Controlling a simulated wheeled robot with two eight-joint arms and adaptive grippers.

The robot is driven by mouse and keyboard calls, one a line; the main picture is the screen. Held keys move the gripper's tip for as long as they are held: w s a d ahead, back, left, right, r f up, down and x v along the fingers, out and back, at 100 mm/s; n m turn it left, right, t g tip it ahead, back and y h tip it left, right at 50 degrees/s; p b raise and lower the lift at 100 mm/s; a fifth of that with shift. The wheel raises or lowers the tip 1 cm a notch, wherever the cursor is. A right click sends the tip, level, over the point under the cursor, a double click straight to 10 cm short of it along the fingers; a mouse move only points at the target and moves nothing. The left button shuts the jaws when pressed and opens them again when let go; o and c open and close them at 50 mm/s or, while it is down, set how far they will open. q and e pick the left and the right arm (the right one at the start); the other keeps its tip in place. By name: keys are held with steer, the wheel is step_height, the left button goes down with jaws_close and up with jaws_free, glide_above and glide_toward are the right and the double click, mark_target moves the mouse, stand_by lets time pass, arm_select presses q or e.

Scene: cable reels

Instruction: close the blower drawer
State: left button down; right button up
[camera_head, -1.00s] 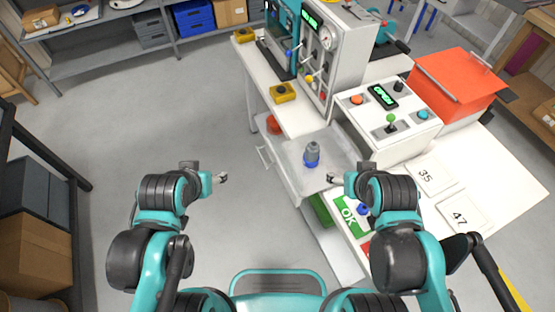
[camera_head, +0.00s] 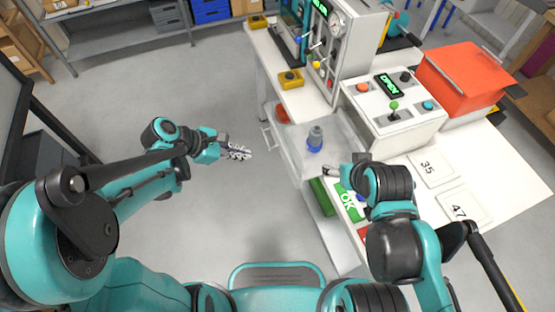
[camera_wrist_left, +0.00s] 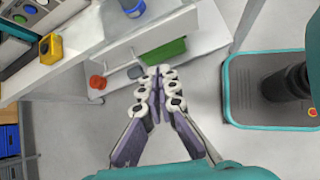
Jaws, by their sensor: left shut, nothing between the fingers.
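The blower drawer (camera_head: 290,160) is pulled out from the white workbench in the head view. Its bar handle (camera_head: 267,139) is on the left-hand front. A grey and blue bottle (camera_head: 315,139) stands upright in the drawer, and its blue part shows at the top of the left wrist view (camera_wrist_left: 133,8). My left gripper (camera_head: 240,152) is shut and empty, left of the handle and apart from it. Its fingers (camera_wrist_left: 160,74) point toward the bench in the wrist view. My right gripper (camera_head: 328,171) is near the drawer's near right edge; its finger opening is too small to tell.
A white control box (camera_head: 395,115) with buttons and a joystick stands right of the drawer. A green bin (camera_head: 322,196) and a red round object (camera_head: 283,112) are by the bench's lower shelf. The floor (camera_head: 215,90) left of the drawer is clear.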

arm_select(q)
steer(key=n+h, duration=0.1)
steer(key=n, duration=0.1)
steer(key=b, duration=0.4)
glide_toward(287, 157)
steer(key=x, duration=0.6)
steer(key=shift+a+f, duration=0.1)
steer(key=shift+f, duration=0.45)
steer(key=shift+w+d+r, duration=0.1)
steer(key=shift+w+d, duration=0.1)
steer(key=shift+d, duration=0.2)
steer(key=w+d, duration=0.2)
steer(key=d, duration=0.5)
steer(key=w+d, duration=0.3)
steer(key=d, duration=0.5)
steer(key=w+d+b, duration=0.1)
steer(key=w+d, duration=0.1)
steer(key=d, duration=0.6)
steer(key=shift+w, duration=0.4)
steer(key=shift+d, duration=0.1)
steer(key=shift+r, duration=0.1)
